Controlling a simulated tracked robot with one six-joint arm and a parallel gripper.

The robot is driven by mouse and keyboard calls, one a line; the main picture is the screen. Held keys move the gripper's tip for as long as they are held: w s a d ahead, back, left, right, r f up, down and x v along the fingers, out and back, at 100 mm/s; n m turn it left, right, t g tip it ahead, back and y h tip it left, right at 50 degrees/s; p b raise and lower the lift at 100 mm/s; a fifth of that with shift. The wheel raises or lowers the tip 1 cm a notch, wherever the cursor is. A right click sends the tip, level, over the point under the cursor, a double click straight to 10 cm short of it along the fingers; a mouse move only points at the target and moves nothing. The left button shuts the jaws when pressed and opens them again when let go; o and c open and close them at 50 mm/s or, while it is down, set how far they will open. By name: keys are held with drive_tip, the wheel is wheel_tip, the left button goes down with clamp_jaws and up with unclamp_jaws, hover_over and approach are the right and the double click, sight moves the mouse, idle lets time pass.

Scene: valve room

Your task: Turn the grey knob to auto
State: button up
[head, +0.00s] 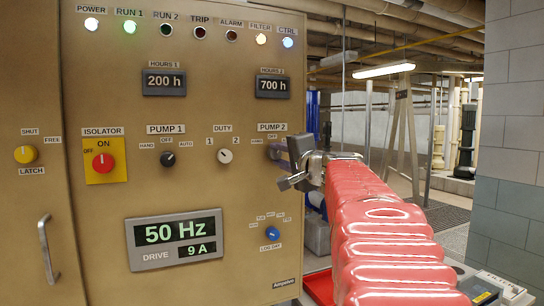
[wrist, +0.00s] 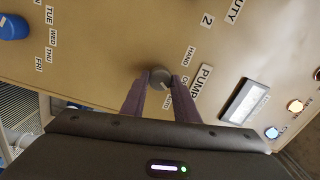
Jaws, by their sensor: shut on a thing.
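The grey knob (wrist: 160,78) sits on the tan panel under the PUMP 2 label (wrist: 200,83). In the wrist view its round end shows between the two fingers of my gripper (wrist: 160,88), which are shut on it. HAND (wrist: 188,56) and AUTO (wrist: 168,103) labels lie beside it, with the OFF label partly hidden by a finger. In the head view the knob (head: 275,153) is partly covered by my gripper (head: 284,160), which reaches in from the right. I cannot tell which label its pointer faces.
The black PUMP 1 knob (head: 168,159) and white DUTY knob (head: 224,156) are to the left. A blue day dial (head: 272,233) lies below. A red isolator (head: 103,164) and a handle (head: 48,249) are further left. A grey block wall (head: 510,140) stands at right.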

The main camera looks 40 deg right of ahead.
drive_tip(key=shift+d+f+m, duration=0.1)
drive_tip(key=shift+f+m, duration=0.15)
drive_tip(key=shift+m, duration=0.95)
drive_tip(key=o, duration=1.1)
drive_tip(key=shift+r, duration=0.1)
drive_tip(key=shift+c, duration=0.2)
drive_tip(key=shift+s+r, duration=0.1)
drive_tip(key=shift+s, duration=0.4)
drive_tip(key=v, duration=1.3)
